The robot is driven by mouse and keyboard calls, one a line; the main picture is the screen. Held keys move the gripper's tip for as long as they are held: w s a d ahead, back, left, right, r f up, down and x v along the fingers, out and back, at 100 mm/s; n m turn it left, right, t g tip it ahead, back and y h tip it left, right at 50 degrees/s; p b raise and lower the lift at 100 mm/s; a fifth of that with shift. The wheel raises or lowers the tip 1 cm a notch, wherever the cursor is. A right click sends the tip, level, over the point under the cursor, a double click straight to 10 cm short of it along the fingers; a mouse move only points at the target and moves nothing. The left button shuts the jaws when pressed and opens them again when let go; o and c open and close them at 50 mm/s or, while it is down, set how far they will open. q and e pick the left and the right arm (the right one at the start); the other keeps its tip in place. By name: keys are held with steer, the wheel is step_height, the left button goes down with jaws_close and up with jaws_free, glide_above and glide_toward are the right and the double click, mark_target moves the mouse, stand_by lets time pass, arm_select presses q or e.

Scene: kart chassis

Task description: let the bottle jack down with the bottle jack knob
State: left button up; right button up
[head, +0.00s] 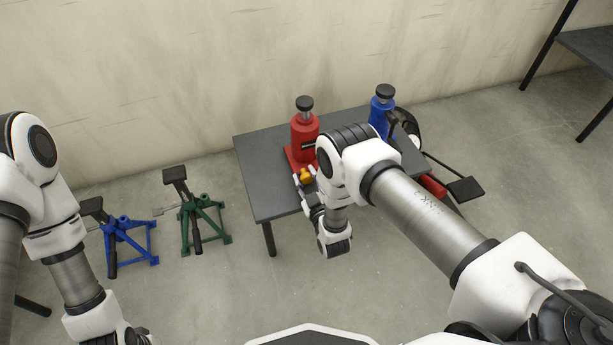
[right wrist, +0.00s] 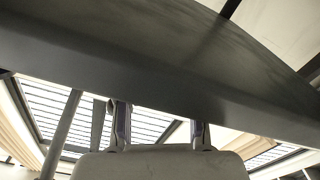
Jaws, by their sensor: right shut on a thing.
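The red bottle jack (head: 303,134) stands upright on the grey table, with a short bright length of ram showing under its black cap (head: 304,103). The orange-yellow bottle jack knob (head: 305,175) is low at its front, by the table's near edge. My right gripper (head: 304,181) is at the knob, with its fingers shut on it. In the right wrist view its two fingers reach up behind the table's edge, so their tips and the knob are hidden. My left arm shows at the left of the head view, but its gripper is outside the picture.
The grey table (head: 262,190) fills the top of the right wrist view. A blue bottle jack (head: 379,115) stands behind my right arm. Blue (head: 123,238) and green (head: 199,214) jack stands are on the floor at left. A shelf (head: 590,50) is at far right.

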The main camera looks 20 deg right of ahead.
steer(key=n, duration=0.3)
steer(key=shift+n, duration=0.4)
steer(key=shift+a+n, duration=0.1)
steer(key=shift+n, duration=1.5)
steer(key=o, duration=1.1)
steer(key=shift+o, duration=0.2)
steer(key=shift+f, duration=0.1)
steer(key=shift+s, duration=0.1)
steer(key=shift+f, duration=0.1)
